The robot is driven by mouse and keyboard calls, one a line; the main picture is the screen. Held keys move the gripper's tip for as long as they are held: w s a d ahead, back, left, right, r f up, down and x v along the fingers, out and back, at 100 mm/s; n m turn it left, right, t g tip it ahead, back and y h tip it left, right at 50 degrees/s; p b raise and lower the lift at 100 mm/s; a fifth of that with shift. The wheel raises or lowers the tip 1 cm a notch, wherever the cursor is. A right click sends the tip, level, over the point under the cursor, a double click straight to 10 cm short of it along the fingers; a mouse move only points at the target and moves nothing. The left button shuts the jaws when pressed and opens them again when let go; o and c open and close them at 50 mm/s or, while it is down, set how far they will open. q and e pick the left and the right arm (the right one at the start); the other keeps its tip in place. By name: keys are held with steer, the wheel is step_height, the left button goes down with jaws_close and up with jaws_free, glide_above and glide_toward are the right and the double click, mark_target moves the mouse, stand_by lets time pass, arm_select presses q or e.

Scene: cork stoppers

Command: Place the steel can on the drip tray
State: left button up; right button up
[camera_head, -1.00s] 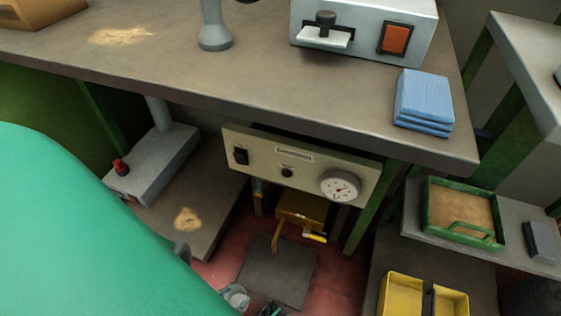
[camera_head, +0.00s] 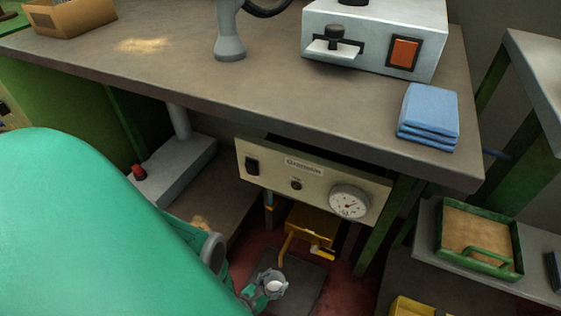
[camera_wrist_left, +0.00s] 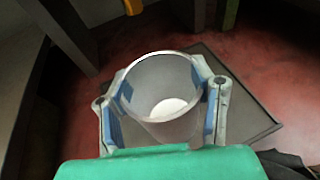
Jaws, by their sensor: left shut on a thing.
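The steel can (camera_head: 275,286) is a small open grey cup with a pale spot on its inside bottom. It also shows upright in the left wrist view (camera_wrist_left: 150,84). My left gripper (camera_head: 268,288) is shut on it, with blue-padded fingers on both sides of the can in the wrist view (camera_wrist_left: 163,100). The drip tray (camera_head: 308,282) appears to be the flat dark grey square on the red floor, also in the wrist view (camera_wrist_left: 246,124). The can overlaps the tray's left part in the head view; the gap below it cannot be told. My right gripper is not in view.
A yellow-brown fixture with a lever (camera_head: 311,228) stands just behind the tray, below a control panel with a dial (camera_head: 310,180). The workbench (camera_head: 200,85) overhangs this space. A green-rimmed tray (camera_head: 478,268) and a yellow bin (camera_head: 420,307) are at the right.

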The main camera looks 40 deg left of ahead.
mark_target(280, 278)
arm_select(q)
steer(key=shift+w, duration=0.4)
steer(key=shift+w+a+f+b, duration=0.15)
steer(key=shift+w+f+b, duration=0.55)
steer(key=shift+w, duration=0.25)
steer(key=f, duration=0.1)
steer(key=b, duration=0.1)
steer(key=f, duration=0.1)
steer(key=shift+a+f+b, duration=0.25)
steer(key=shift+f+b, duration=0.1)
steer(key=shift+d+r, duration=0.2)
steer(key=o, duration=1.4)
steer(key=shift+d, duration=0.1)
